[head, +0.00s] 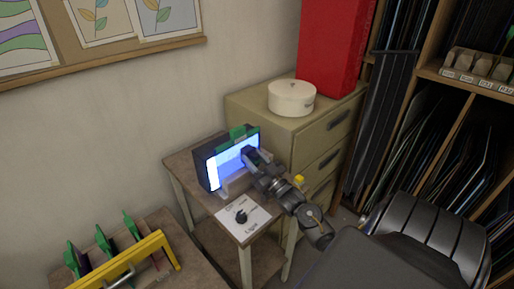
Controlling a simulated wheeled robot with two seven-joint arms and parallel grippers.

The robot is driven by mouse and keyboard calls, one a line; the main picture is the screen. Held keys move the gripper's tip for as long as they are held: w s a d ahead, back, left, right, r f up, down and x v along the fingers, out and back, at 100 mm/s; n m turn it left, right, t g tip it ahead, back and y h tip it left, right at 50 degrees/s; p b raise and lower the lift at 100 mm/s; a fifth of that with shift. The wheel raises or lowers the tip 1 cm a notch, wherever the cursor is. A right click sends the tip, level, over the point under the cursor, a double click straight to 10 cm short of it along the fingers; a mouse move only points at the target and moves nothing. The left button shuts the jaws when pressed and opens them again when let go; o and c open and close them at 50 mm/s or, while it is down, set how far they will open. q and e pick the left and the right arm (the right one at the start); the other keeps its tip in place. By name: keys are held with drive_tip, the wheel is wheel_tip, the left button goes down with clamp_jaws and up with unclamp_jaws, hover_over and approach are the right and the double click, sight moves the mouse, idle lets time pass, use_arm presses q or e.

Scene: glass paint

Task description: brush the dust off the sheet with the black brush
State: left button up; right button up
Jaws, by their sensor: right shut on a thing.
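A lit sheet (226,167) stands upright in a dark-framed light box on a small wooden table (211,203). It glows white and blue, and a green clip (237,132) sits at its top edge. My right gripper (253,157) is in front of the sheet's right part, shut on the small dark black brush (247,152). The brush is at or very near the sheet; contact cannot be told. The gripper and brush hide part of the sheet's right side. Any dust is too small to make out. My left gripper is not in view.
A white card with a black knob (241,216) lies in front of the light box. A drawer cabinet (322,131) with a round white box (291,97) and a red box (333,45) stands behind. A yellow-handled rack (124,262) with green clips is at lower left.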

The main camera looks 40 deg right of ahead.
drive_tip(key=shift+a+r+p, duration=0.1)
drive_tip(key=shift+a+p, duration=0.45)
drive_tip(key=shift+a, duration=1.45)
drive_tip(key=shift+w+a+p, duration=0.1)
drive_tip(key=shift+a+p, duration=0.5)
drive_tip(key=shift+a, duration=1.25)
drive_tip(key=shift+r+p, duration=0.55)
drive_tip(key=shift+p, duration=0.1)
drive_tip(key=shift+d+f, duration=0.1)
drive_tip(key=shift+d, duration=1.9)
drive_tip(key=shift+d+b, duration=0.45)
drive_tip(key=shift+d, duration=1.4)
